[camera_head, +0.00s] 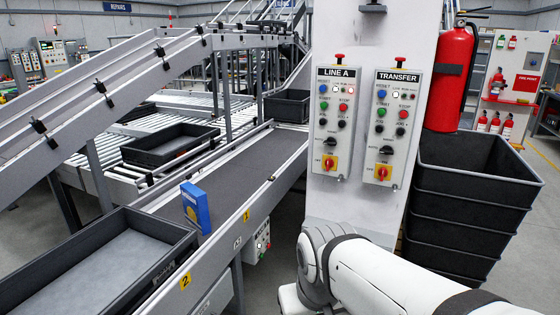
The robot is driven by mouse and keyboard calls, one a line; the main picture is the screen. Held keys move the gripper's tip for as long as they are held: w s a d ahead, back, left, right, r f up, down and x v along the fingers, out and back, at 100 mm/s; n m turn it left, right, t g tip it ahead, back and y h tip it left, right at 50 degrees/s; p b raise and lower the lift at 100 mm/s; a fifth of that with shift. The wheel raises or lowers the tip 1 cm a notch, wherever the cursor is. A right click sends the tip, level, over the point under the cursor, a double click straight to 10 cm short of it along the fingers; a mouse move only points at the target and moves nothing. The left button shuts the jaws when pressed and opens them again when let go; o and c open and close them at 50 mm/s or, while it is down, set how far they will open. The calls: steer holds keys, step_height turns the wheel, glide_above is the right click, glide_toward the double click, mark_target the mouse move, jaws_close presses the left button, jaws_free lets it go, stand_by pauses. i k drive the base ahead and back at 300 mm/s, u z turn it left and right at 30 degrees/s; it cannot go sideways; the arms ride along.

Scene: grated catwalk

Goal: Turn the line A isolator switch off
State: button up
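The Line A panel (322,125) is a light grey box on the left of a white column, labelled "LINE A". Its isolator switch (330,163) is a red knob on a yellow plate at the panel's bottom. The knob's exact position is too small to read. Above it are a black selector (331,143), coloured buttons and small lamps; a white lamp (336,91) looks lit. A red mushroom button (338,57) sits on top. The similar Transfer panel (393,130) hangs to the right, with its own red and yellow isolator (383,173). My gripper is out of view; my white arm shows at the bottom.
Stacked black crates (470,190) and a red fire extinguisher (452,75) stand right of the column (350,205). Left is a conveyor (235,175) with a blue box (195,207) and a black tray (95,265). Space directly before the panels looks clear.

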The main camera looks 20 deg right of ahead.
mark_target(329, 163)
steer(key=z, duration=0.45)
steer(key=i, duration=1)
steer(key=z, duration=0.75)
